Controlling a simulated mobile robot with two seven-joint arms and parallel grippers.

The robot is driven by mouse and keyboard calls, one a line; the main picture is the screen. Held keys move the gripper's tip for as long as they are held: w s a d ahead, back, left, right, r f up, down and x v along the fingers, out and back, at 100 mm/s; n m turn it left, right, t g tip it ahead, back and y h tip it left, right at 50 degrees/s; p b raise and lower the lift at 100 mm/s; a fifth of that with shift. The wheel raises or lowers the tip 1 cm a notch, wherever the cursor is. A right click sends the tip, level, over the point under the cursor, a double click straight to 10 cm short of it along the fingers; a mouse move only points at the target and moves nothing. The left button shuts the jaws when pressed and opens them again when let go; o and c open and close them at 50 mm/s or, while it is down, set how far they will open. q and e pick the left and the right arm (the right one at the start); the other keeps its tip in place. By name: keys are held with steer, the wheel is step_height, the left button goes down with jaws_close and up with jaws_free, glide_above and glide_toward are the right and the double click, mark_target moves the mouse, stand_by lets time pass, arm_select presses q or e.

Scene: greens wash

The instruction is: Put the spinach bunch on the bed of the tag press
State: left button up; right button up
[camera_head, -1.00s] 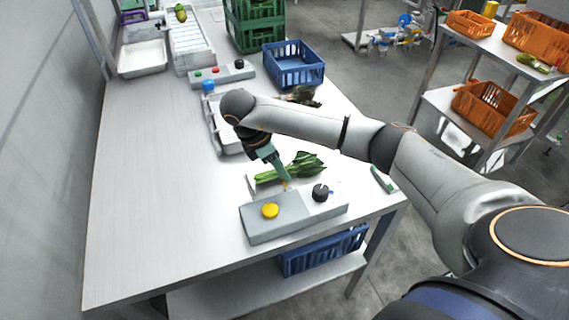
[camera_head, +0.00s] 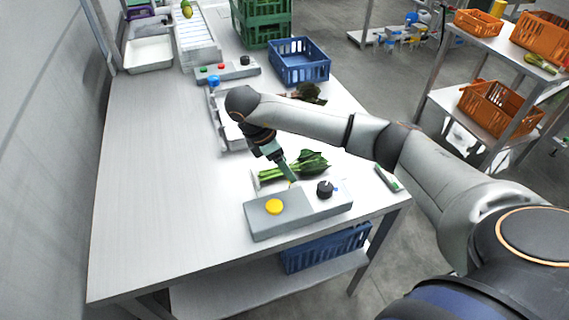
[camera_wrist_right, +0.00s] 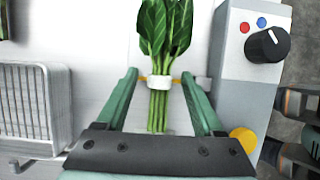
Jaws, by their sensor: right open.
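The spinach bunch (camera_head: 308,162), dark green leaves with pale green stems, lies on a white surface behind the grey tag press housing (camera_head: 290,214). In the right wrist view, the bunch (camera_wrist_right: 166,28) has a white band around its stems. The housing (camera_wrist_right: 247,75) is at its right. My right gripper (camera_head: 288,178) is low over the stems. In the right wrist view, its open fingers (camera_wrist_right: 160,82) stand on either side of the stems at the band. I cannot tell whether the bunch touches the bed. My left gripper is not in view.
A yellow button (camera_head: 274,207) and a black knob (camera_head: 325,189) top the housing. A small green-and-white item (camera_head: 388,178) lies near the right table edge. A blue crate (camera_head: 299,62) stands farther back. The left of the table (camera_head: 150,190) is clear.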

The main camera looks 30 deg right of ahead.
steer(key=p+v, duration=0.2)
steer(key=v, duration=1)
steer(key=shift+p, duration=0.35)
steer(key=shift+r, duration=0.1)
